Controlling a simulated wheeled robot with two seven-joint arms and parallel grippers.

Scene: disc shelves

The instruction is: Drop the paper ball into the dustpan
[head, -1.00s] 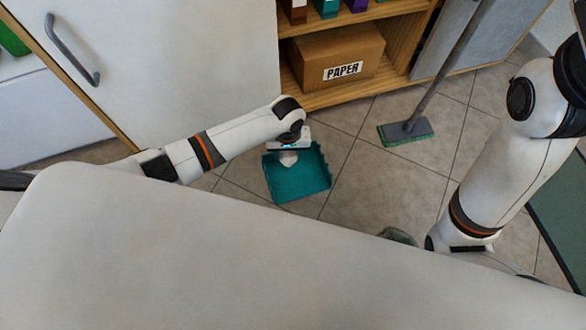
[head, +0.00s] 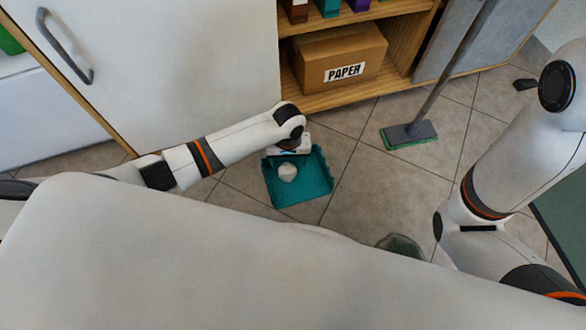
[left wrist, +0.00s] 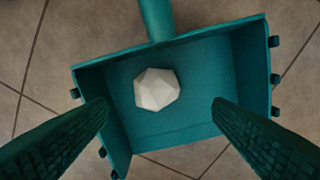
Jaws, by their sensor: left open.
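The teal dustpan (head: 305,186) lies on the tiled floor in front of the shelf; it fills much of the left wrist view (left wrist: 205,100). The white faceted paper ball (head: 287,172) is inside the dustpan, and in the left wrist view (left wrist: 156,89) it lies near the handle side. My left gripper (left wrist: 160,112) is open, its two green fingers apart on either side below the ball and not touching it. In the head view its fingers are mostly hidden behind my wrist. My right gripper is not visible; only its arm shows at the right.
A cardboard box labelled PAPER (head: 338,60) sits on the wooden shelf (head: 360,93). A greenish rounded object (head: 400,245) shows partly above my body's edge. The tiles between are clear.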

